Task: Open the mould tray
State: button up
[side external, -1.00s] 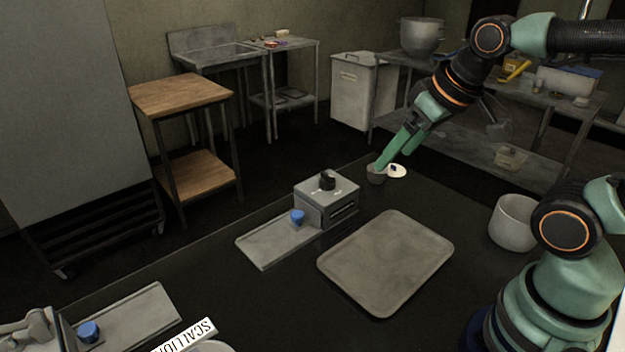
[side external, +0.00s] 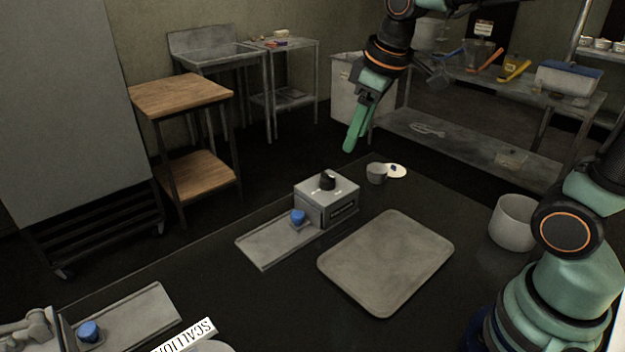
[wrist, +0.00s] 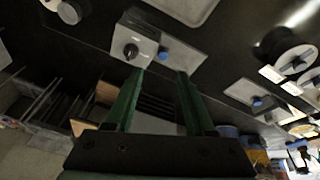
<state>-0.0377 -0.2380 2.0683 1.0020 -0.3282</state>
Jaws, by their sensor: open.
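A grey box (side external: 313,207) with a black dial stands on the dark counter. A flat grey slide (side external: 262,249) with a blue knob (side external: 298,216) extends from its left side. In the wrist view the box (wrist: 128,38) and blue knob (wrist: 163,52) lie just past my fingertips. A second grey slide (side external: 150,312) with a blue knob (side external: 89,331) is at the lower left; which of these is the mould tray I cannot tell. My gripper (side external: 349,148) is raised behind and above the box, touching nothing. In the wrist view its green fingers (wrist: 160,74) are apart and empty.
A flat grey tray (side external: 388,265) lies right of the box. A small grey cup (side external: 376,174) and white lid (side external: 397,171) sit behind it, and a round pot (side external: 513,223) is at the right. A "SCALLION" label (side external: 185,337) stands at the front.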

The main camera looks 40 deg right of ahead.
jog(key=w+a+f+n+g, duration=0.2)
jog(key=w+f+n, duration=0.2)
jog(key=w, duration=0.4)
jog(key=n+g, duration=0.2)
jog(key=n, duration=0.1)
send_near(297, 214)
notch_tip(297, 214, down, 8)
jog(key=shift+s+f, duration=0.1)
jog(key=shift+f, duration=0.15)
grip_shut()
jog(key=shift+r, duration=0.1)
dwell(0.9)
